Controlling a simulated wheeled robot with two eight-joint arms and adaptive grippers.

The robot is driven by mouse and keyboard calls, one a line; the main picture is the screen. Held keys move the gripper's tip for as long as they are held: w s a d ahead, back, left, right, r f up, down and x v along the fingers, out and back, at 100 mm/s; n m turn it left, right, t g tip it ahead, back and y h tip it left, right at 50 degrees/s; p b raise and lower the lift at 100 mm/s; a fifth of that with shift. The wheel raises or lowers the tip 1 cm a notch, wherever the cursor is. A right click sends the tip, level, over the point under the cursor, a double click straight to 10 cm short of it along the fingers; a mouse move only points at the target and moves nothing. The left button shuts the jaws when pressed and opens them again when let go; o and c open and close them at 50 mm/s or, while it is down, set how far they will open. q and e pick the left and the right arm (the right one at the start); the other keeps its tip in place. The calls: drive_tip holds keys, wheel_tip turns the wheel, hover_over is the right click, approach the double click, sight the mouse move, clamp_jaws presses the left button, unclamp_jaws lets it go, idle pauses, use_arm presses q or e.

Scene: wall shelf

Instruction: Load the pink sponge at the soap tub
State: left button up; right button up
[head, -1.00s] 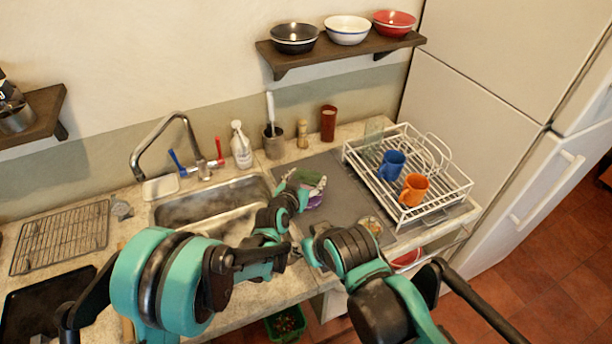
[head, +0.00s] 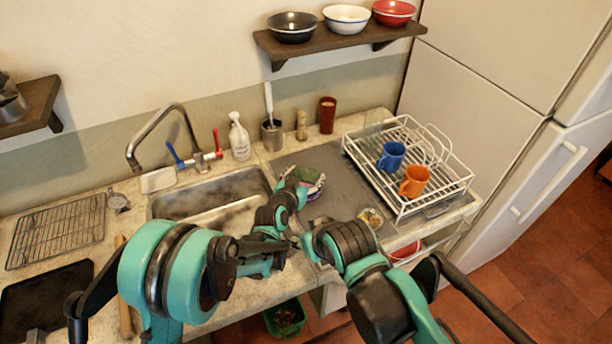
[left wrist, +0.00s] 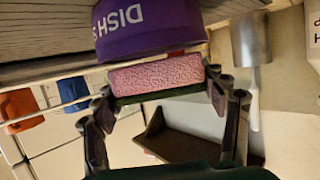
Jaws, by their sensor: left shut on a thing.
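The pink sponge (left wrist: 155,78) has a pink face and a dark green edge. It lies between the two fingers of my left gripper (left wrist: 165,100), which is shut on it. In the head view, my left gripper (head: 303,180) is over the grey mat right of the sink, with the sponge's green side (head: 318,172) showing. The purple soap tub (left wrist: 145,27), lettered "DISH S…", is right beside the sponge in the left wrist view; I cannot tell whether they touch. The tub is mostly hidden in the head view. My right arm shows, but its gripper cannot be made out.
A white dish rack (head: 405,205) with a blue mug (head: 391,156) and an orange mug (head: 414,181) stands right of the mat (head: 345,185). The sink (head: 210,198) is to the left. A soap bottle (head: 239,138) stands behind.

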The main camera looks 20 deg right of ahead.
sight(306, 174)
use_arm(q)
drive_tip(key=shift+f+b, duration=0.45)
drive_tip(key=shift+f, duration=0.1)
idle(1.4)
idle(0.6)
drive_tip(key=shift+r+p, duration=1.9)
drive_tip(key=shift+r, duration=1.65)
